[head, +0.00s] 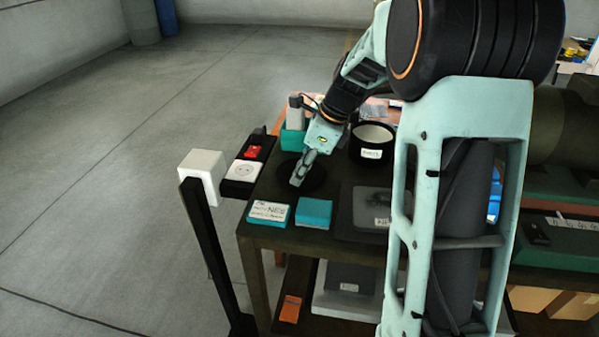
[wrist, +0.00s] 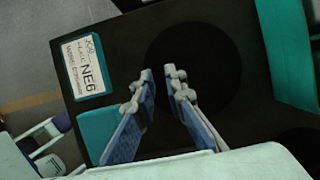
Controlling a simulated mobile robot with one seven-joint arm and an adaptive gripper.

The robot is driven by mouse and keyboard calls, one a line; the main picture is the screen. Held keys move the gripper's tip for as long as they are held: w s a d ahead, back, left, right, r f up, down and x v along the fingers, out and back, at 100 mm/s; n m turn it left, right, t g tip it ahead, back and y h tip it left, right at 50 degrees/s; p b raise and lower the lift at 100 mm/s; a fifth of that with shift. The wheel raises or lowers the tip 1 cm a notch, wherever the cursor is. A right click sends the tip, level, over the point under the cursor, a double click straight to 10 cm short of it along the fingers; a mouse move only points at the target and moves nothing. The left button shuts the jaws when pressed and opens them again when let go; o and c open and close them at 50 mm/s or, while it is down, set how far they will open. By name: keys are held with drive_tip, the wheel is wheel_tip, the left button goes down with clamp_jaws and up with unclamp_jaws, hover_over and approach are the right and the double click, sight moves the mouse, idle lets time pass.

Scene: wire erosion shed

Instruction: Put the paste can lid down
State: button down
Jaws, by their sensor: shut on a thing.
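The paste can lid (head: 315,180) is a flat black disc over the dark table top, and it also shows in the wrist view (wrist: 215,75). My gripper (head: 297,182) points down at it, and its fingers are close together over the disc's left part in the wrist view (wrist: 161,72). They are shut on the lid, with the gripped part lost in the dark between the fingertips. I cannot tell whether the lid touches the table. The likely paste can (head: 372,136), black with a pale inside and a white label, stands open behind and right of the lid.
In front are a teal box labelled NE6 (head: 268,212), a plain teal box (head: 314,212) and a dark tray (head: 350,222). A teal holder (head: 291,140) stands behind my gripper. A black tray (head: 236,188) and a white block (head: 203,168) on a post are left.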

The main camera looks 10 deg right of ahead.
drive_tip(key=c, duration=2)
unclamp_jaws()
drive_tip(key=shift+f, duration=0.1)
drive_tip(key=shift+o, duration=0.2)
drive_tip(key=p+v, duration=0.1)
drive_tip(key=v, duration=1.1)
drive_tip(key=shift+r, duration=0.2)
